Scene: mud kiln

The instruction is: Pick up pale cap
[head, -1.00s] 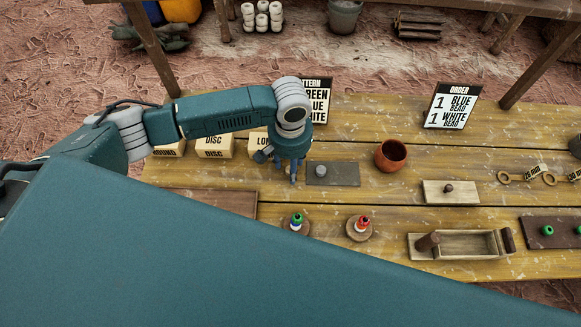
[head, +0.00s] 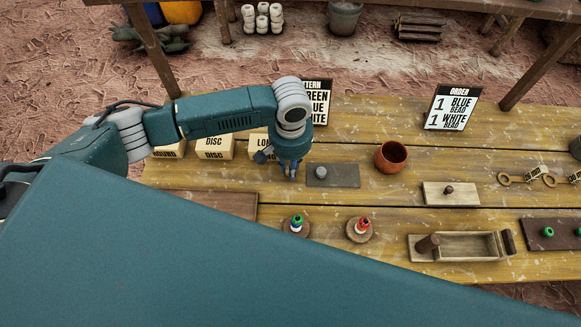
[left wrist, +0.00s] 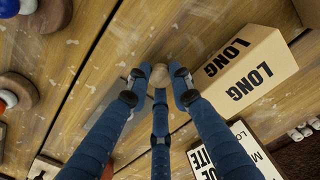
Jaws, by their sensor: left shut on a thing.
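My left gripper (head: 290,175) is low over the table, between the LONG box and a grey slab. In the left wrist view my left gripper (left wrist: 160,76) has its blue fingers closed around a small rounded tan piece, which looks like the pale cap (left wrist: 158,78). Only part of the cap shows between the fingertips. In the head view the hand hides it. I cannot tell whether it touches the table. My right gripper is in neither view.
The LONG box (left wrist: 245,70) stands close beside the fingers. The grey slab (head: 345,179) with a grey knob (head: 320,172) lies to the right, then an orange-brown cup (head: 391,157). Two bead stacks on round bases (head: 297,230) (head: 359,234) stand nearer the front.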

